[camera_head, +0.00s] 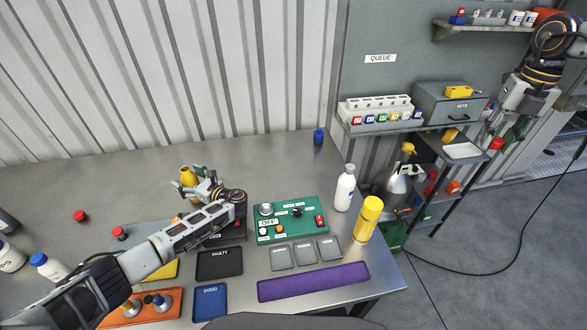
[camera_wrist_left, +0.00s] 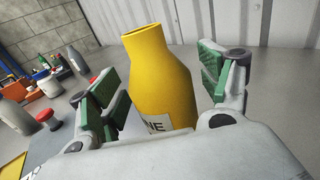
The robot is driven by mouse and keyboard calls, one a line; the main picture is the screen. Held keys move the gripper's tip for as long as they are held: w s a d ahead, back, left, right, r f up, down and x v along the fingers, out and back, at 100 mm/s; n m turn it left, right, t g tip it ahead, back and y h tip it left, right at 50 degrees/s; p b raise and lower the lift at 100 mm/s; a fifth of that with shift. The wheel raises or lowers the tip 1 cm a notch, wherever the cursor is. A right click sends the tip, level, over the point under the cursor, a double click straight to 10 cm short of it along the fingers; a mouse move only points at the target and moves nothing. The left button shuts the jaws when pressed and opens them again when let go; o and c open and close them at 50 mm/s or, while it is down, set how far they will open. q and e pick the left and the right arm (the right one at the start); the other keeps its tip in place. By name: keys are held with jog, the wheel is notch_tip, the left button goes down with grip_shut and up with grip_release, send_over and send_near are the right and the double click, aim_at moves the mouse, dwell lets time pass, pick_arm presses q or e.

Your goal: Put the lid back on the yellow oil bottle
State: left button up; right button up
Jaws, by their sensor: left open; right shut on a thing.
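The yellow bottle (camera_head: 187,176) stands upright on the metal table, left of centre. In the left wrist view it (camera_wrist_left: 162,75) has an open, uncapped mouth and a pale label ending in "NE". My left gripper (camera_wrist_left: 165,95) is open, with its green-padded fingers on either side of the bottle; it also shows in the head view (camera_head: 204,188). Red caps (camera_head: 80,216) lie on the left of the table, and a blue cap (camera_head: 318,135) stands at the back. I cannot tell which lid belongs to the bottle.
A green control panel (camera_head: 292,235), a white bottle (camera_head: 344,188) and a yellow spray can (camera_head: 368,219) stand to the right. Coloured mats, including a purple one (camera_head: 313,282), lie in front. The back middle of the table is mostly clear. A shelf rack (camera_head: 436,190) stands beyond the table.

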dwell(0.4)
pick_arm(q)
jog(key=c, duration=1.2)
jog(key=shift+r, duration=0.25)
jog(key=shift+r+b, duration=0.65)
jog(key=shift+r, duration=4)
jog(key=shift+r, duration=0.1)
jog(key=o, duration=0.6)
jog(key=c, duration=0.9)
jog(key=shift+f+p, duration=0.3)
jog(key=shift+f, duration=1.75)
jog(key=shift+c, duration=0.3)
